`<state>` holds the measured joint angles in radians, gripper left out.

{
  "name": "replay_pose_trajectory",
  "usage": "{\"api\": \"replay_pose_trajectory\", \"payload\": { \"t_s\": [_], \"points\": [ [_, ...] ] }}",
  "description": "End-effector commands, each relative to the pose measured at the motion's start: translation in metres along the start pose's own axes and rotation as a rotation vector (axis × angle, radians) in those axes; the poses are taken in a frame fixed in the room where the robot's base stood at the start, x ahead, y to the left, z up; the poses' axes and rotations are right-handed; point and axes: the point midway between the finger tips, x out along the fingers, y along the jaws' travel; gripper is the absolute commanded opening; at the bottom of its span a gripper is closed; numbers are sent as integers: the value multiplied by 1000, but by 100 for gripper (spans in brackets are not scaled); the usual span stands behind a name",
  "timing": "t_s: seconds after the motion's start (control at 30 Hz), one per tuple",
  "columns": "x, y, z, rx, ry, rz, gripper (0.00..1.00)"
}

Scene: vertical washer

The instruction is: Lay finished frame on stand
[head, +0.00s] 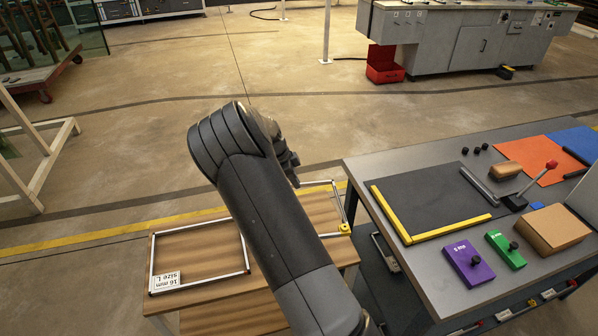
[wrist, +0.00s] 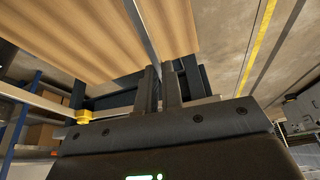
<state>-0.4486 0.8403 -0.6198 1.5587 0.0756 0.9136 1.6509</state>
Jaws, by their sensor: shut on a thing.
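My gripper shows in the wrist view (wrist: 163,72), shut on a thin metal bar (wrist: 141,25) of a frame. In the head view my own arm hides my gripper. Part of a slim metal frame (head: 340,203) with a yellow corner piece (head: 342,229) shows right of my arm, over the right end of the wooden stand (head: 204,309). Its left part is hidden, and I cannot tell whether it touches the stand. Another rectangular frame shape (head: 152,260) lies on the stand's left part, with a white label (head: 166,281) reading "16 mm size L".
A grey workbench (head: 449,308) stands close on the right. It holds a black mat with yellow rails (head: 453,229), purple (head: 468,262) and green (head: 506,248) blocks and a red-knobbed lever (head: 551,165). A white metal structure (head: 52,150) stands left. The floor behind the stand is clear.

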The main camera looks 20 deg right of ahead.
Motion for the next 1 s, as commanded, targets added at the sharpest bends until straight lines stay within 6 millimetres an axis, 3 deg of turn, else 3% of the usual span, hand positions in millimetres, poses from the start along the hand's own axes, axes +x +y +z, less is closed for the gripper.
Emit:
{"api": "replay_pose_trajectory", "payload": {
  "t_s": [0.6,1.0],
  "points": [
    [67,-1,28,-1,1,1,0],
    [87,-1,36,-1,0,0,0]
  ]
}}
